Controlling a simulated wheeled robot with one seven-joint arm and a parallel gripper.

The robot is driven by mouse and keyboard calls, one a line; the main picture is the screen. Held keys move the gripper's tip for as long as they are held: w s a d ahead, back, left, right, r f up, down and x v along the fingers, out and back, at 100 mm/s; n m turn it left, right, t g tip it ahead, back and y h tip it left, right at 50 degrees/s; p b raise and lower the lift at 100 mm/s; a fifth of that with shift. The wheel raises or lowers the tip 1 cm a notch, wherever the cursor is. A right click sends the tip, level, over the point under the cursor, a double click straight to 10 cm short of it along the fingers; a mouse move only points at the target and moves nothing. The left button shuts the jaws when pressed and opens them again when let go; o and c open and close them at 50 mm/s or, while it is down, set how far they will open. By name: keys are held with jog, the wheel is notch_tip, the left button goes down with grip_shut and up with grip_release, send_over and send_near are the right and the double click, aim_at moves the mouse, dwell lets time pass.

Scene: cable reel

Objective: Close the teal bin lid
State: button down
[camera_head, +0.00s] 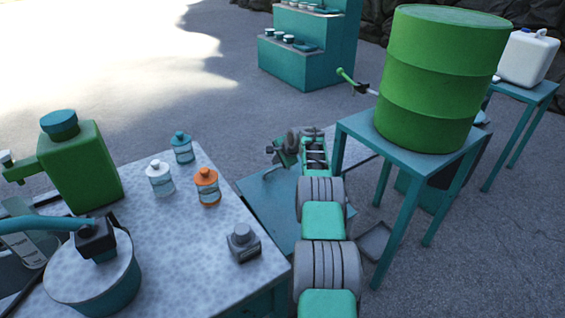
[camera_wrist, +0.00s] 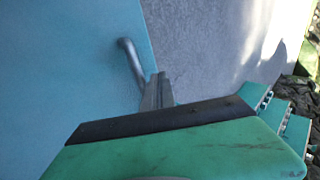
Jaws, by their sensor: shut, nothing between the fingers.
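A flat teal panel (camera_head: 262,207), which looks like the bin lid, lies under and beside my arm in the head view. In the wrist view the teal panel (camera_wrist: 65,70) fills the left side, with a grey bar handle (camera_wrist: 130,60) near its right edge. My gripper (camera_wrist: 158,78) is shut and empty, its fingertips just right of the handle's lower end; I cannot tell whether they touch. In the head view my gripper (camera_head: 272,152) is over the far part of the panel. My arm hides part of the panel, and its hinge and angle are unclear.
A teal table (camera_head: 398,185) with a green drum (camera_head: 435,80) stands right of my arm. A speckled worktop (camera_head: 190,240) with bottles, a green can (camera_head: 80,165) and a pot (camera_head: 95,275) is at left. Grey ground is open beyond, before teal steps (camera_head: 300,65).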

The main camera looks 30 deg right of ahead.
jog(key=shift+w+f+b, duration=0.3)
jog(key=shift+f+b, duration=0.05)
jog(key=shift+f, duration=0.35)
jog(key=shift+w+f+b, duration=0.25)
jog(key=shift+f+b, duration=0.05)
jog(key=shift+f, duration=0.35)
